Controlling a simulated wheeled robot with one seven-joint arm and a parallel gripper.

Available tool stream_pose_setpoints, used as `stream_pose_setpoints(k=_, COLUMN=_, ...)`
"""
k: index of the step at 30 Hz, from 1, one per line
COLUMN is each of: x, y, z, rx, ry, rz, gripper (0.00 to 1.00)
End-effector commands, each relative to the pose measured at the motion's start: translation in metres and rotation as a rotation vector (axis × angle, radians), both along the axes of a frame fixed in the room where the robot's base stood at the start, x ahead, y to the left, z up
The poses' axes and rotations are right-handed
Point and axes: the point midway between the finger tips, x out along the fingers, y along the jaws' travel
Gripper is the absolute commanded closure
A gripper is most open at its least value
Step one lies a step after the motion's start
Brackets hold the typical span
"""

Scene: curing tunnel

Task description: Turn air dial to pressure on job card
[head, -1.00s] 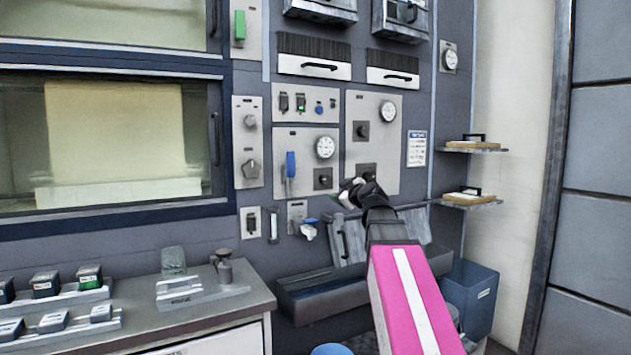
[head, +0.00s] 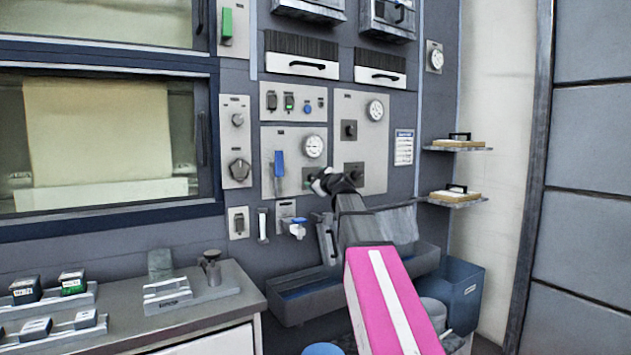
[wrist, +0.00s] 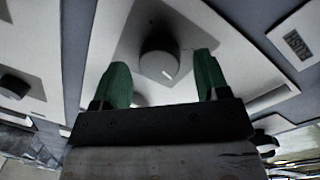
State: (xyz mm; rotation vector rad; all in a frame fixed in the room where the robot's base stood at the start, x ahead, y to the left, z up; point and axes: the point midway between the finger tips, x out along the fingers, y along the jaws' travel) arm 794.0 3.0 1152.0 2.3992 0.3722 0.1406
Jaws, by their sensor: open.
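My gripper (head: 320,182) is at the lower edge of the left gauge panel in the head view, partly covering a small knob on a dark plate (head: 308,175). In the wrist view the two green fingers are apart, with a round grey knob (wrist: 159,62) with a white mark showing between and beyond them. I cannot tell whether they touch it. A round gauge (head: 314,147) sits above the partly covered knob. Another gauge (head: 375,110) is on the right panel, with two dark knobs below it. A printed sheet (head: 404,147) hangs right of the panels; its text is unreadable.
A blue lever (head: 279,164) is left of the lower left gauge. A trough (head: 300,300) and a blue bin (head: 462,292) stand below the panels. A grey counter (head: 225,312) with racks is at the left. Two small shelves (head: 458,149) are on the right.

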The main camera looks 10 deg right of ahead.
Motion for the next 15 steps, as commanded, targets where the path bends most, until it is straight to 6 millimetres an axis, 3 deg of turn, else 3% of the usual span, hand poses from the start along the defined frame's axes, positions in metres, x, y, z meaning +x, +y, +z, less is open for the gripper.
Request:
stream_pose_setpoints(k=10, x=0.0053, y=0.0020, z=-0.0001, rx=0.000, ry=0.000, rz=0.000, gripper=0.35)
stream_pose_setpoints(k=14, x=0.0052, y=0.0020, z=-0.0002, rx=0.000, ry=0.000, rz=0.000, gripper=0.77)
stream_pose_setpoints(k=15, x=0.0052, y=0.0020, z=-0.0002, rx=0.000, ry=0.000, rz=0.000, gripper=0.81)
